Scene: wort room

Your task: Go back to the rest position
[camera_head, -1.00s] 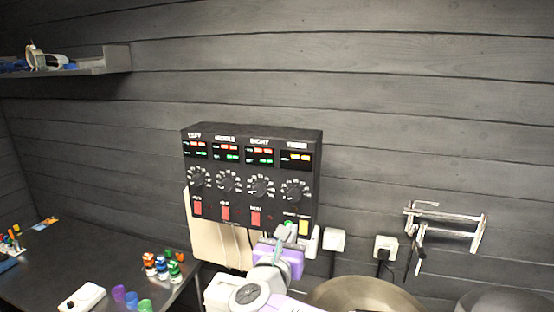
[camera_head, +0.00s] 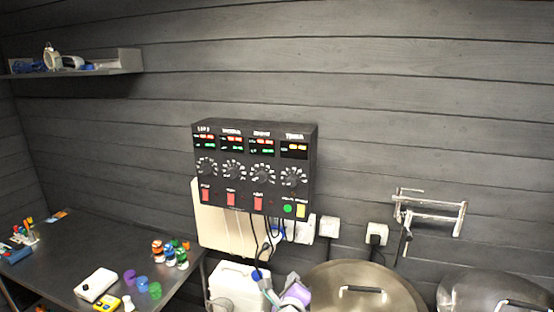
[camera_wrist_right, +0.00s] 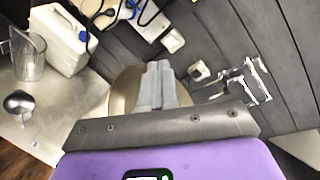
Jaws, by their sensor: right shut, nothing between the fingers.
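My right gripper (camera_head: 272,291) is at the bottom of the head view, low in front of the wall and below the control panel (camera_head: 252,165). In the right wrist view its two grey fingers (camera_wrist_right: 157,84) are together with nothing between them. The panel is a black box with lit displays, dials, red switches, a green button and a yellow one. The gripper is apart from the panel. My left gripper is in neither view.
A dark table (camera_head: 62,255) at left holds small coloured jars (camera_head: 170,253) and a white device (camera_head: 96,285). A white canister (camera_head: 236,285) stands below the panel. Lidded pots (camera_head: 335,275) are at the lower right. A metal rack (camera_head: 430,212) hangs on the wall.

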